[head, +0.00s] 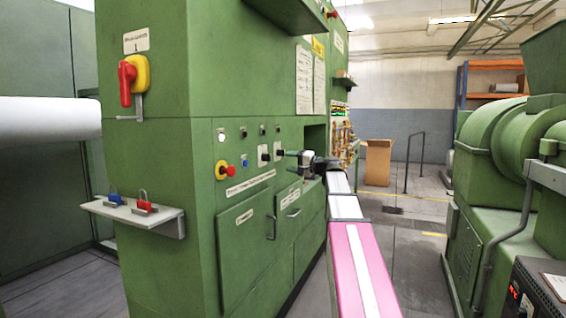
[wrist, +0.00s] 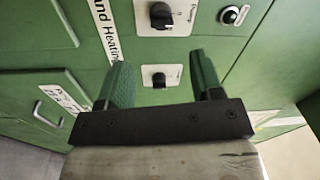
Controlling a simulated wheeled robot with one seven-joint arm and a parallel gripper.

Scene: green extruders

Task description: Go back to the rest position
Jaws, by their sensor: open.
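My gripper (head: 292,158) is at the end of my outstretched arm, close to the green machine's control panel in the head view. In the wrist view my gripper (wrist: 160,85) has its two green fingers apart, with nothing held between them. A black rotary knob on a white plate (wrist: 153,76) shows on the panel between the fingers. A larger black knob (wrist: 161,15) is above it. I cannot tell whether the fingertips touch the panel.
The green cabinet (head: 160,200) carries a red-and-yellow switch (head: 130,82) and a shelf (head: 165,220) with blue and red padlocks. Another green machine (head: 500,200) stands at right. A cardboard box (head: 378,162) stands farther back. Floor between the machines is open.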

